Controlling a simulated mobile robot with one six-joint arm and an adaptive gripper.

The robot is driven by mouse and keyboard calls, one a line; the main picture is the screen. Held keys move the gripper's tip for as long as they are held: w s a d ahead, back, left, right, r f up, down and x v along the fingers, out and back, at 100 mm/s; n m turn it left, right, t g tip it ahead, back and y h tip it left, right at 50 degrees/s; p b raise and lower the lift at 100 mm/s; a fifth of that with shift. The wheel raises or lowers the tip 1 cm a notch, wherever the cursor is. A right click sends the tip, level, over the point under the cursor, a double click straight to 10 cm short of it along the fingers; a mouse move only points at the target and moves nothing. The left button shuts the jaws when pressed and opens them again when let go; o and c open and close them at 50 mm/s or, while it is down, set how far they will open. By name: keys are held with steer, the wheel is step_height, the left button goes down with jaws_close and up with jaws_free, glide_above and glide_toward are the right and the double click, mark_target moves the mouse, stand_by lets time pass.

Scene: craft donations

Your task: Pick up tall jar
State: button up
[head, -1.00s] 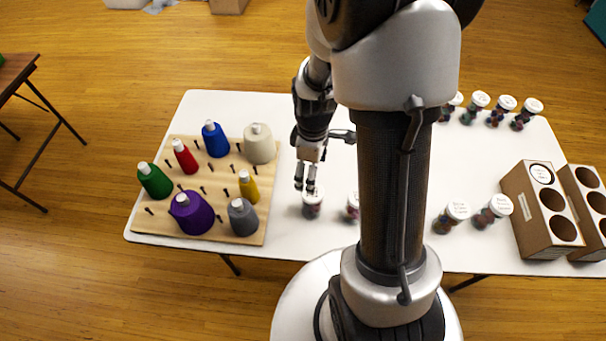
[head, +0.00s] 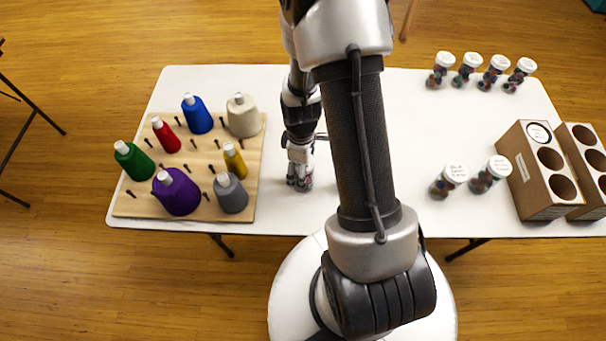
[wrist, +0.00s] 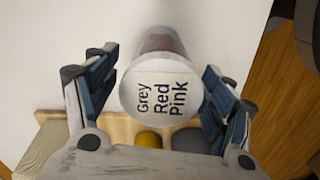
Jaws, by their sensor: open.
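A jar (head: 300,185) stands on the white table below my gripper (head: 300,166), its top hidden by the gripper in the head view. In the wrist view the jar (wrist: 162,42) has a white lid (wrist: 160,90) reading "Grey Red Pink" and reddish contents. My gripper (wrist: 161,68) is open, with one finger on each side of the lid. A small gap shows on each side. More jars stand on the table, two at the front right (head: 448,182) and several at the back right (head: 467,68). I cannot tell which is tallest.
A wooden peg board (head: 130,205) with several coloured thread cones is left of the gripper. Cardboard holders (head: 535,190) with round holes stand at the right end. The white table (head: 440,125) is clear in its middle. My arm hides part of it.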

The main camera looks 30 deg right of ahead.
step_height(320, 180, down, 2)
steer(key=shift+f, duration=0.25)
steer(key=shift+r, duration=0.1)
steer(key=shift+c, duration=0.3)
steer(key=c, duration=1.1)
steer(key=shift+r, duration=0.15)
steer(key=shift+c, duration=0.2)
